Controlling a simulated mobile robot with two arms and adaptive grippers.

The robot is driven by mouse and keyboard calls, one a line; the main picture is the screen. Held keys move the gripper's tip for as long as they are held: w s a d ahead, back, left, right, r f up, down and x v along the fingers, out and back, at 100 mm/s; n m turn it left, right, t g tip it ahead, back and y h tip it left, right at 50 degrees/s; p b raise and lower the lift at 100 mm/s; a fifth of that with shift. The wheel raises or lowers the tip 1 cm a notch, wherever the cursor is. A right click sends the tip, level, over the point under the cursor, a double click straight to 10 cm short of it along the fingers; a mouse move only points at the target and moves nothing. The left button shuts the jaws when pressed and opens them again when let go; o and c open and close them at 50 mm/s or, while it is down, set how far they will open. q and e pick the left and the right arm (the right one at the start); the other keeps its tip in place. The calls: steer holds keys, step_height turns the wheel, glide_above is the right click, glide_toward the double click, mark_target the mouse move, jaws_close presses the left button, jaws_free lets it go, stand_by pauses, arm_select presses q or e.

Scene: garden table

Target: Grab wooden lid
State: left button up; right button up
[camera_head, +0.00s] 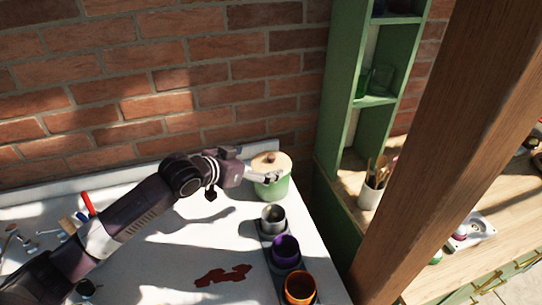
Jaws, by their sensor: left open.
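The round wooden lid (274,164) with a small knob sits on top of a pale green pot (272,189) at the back right of the white table. My left gripper (274,177) reaches in from the left, and its fingers are at the lid's front left edge, in front of the pot's upper side. The left gripper is open. Whether its fingers touch the lid or the pot cannot be told. My right gripper is not in view.
In front of the pot stand a grey cup (272,218), a purple cup (286,250) and an orange cup (299,288). A red stain (222,276) marks the white table (185,262). A brick wall (150,75) stands behind, and a wooden post (450,130) rises at the right.

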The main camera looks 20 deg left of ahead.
mark_target(269, 160)
arm_select(q)
steer(key=shift+w+d+f, duration=0.2)
steer(key=shift+w+d, duration=0.2)
steer(key=shift+w, duration=0.05)
steer(key=shift+w+d+f+p, duration=0.15)
steer(key=shift+w+p, duration=0.1)
steer(key=shift+p, duration=0.15)
steer(key=x, duration=0.1)
steer(key=p+x, duration=0.1)
steer(key=x, duration=0.2)
steer(key=shift+a+f+p, duration=0.1)
steer(key=shift+a+p, duration=0.15)
steer(key=shift+p, duration=0.05)
steer(key=shift+w+d+f, duration=0.15)
steer(key=shift+w+f, duration=0.1)
steer(key=shift+w, duration=0.05)
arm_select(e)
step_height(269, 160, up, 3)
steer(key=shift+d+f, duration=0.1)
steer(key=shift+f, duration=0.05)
arm_select(q)
steer(key=shift+c, duration=0.6)
steer(key=shift+c, duration=1.2)
steer(key=c, duration=0.7)
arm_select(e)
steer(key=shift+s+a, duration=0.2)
